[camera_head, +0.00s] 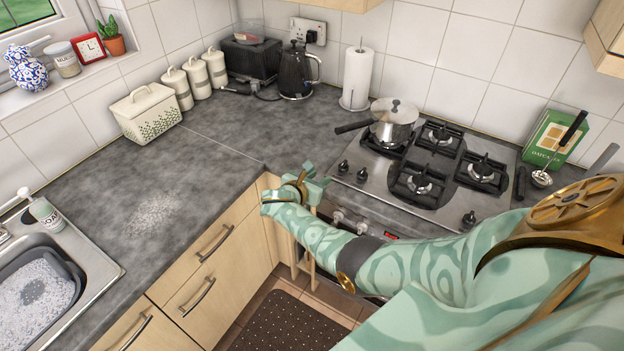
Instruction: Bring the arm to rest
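My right arm (400,262) is pale green with swirl patterns, a dark band and brass joints. It comes in from the right and reaches left across the front of the oven. My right gripper (292,192) is at the inner corner of the worktop, by the front edge and left of the hob. Nothing is clearly held in it. Its fingers are small and partly hidden, so I cannot tell whether it is open or shut. My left gripper is not in view.
The grey worktop (225,135) has a clear stretch with a whitish soapy patch. The sink's basin (75,268) of suds is at lower left. A saucepan (394,120) stands on the hob (365,165). The kettle (296,70) and paper roll (357,75) stand behind.

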